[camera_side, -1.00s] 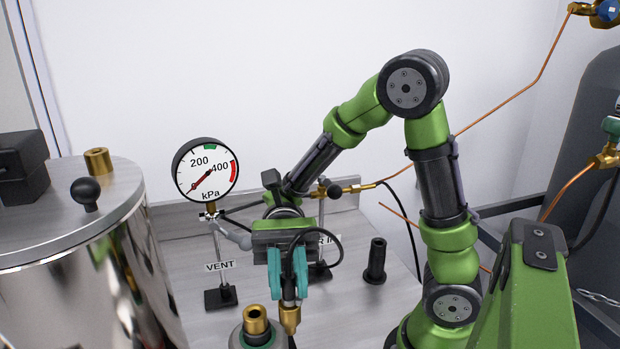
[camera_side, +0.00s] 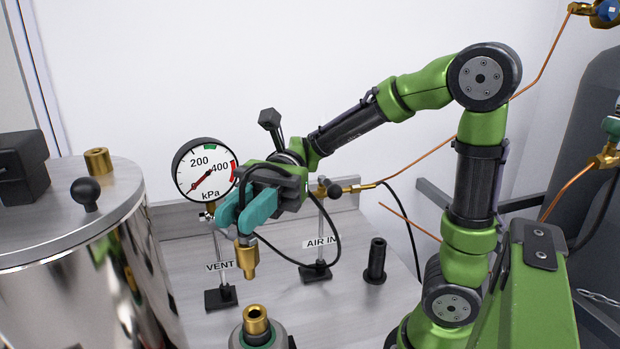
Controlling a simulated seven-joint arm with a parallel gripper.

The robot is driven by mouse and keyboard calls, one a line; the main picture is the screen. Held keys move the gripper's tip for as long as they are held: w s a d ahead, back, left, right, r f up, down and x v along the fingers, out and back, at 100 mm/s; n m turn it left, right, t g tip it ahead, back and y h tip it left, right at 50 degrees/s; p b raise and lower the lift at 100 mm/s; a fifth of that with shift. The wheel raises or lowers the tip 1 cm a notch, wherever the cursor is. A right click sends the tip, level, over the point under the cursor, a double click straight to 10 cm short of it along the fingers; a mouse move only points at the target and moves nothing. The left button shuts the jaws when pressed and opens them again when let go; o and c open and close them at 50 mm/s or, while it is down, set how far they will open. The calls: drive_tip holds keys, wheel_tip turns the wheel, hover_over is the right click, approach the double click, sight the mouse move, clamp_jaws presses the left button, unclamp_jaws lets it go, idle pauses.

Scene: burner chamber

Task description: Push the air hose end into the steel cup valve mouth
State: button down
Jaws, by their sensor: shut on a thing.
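My gripper (camera_side: 245,222), with teal fingers, is shut on the air hose end (camera_side: 248,260), a brass fitting that points down. A black hose loops from it to the right. The steel cup (camera_side: 258,340) stands at the bottom edge of the picture, partly cut off. Its brass valve mouth (camera_side: 256,318) faces up on top. The hose end hangs above the valve mouth and slightly left of it in the picture, with a clear gap between them. The fingers hide the upper part of the fitting.
A pressure gauge (camera_side: 205,170) stands behind the gripper, beside the VENT stand (camera_side: 221,296). The AIR IN stand (camera_side: 315,272) and a black upright cylinder (camera_side: 375,262) are to the right. A large steel vessel (camera_side: 85,260) fills the left. Bare bench (camera_side: 325,310) lies right of the cup.

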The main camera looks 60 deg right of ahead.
sight(251, 277)
drive_tip(key=shift+f, duration=2.85)
drive_tip(key=shift+f, duration=1.8)
drive_tip(key=c, duration=0.9)
unclamp_jaws()
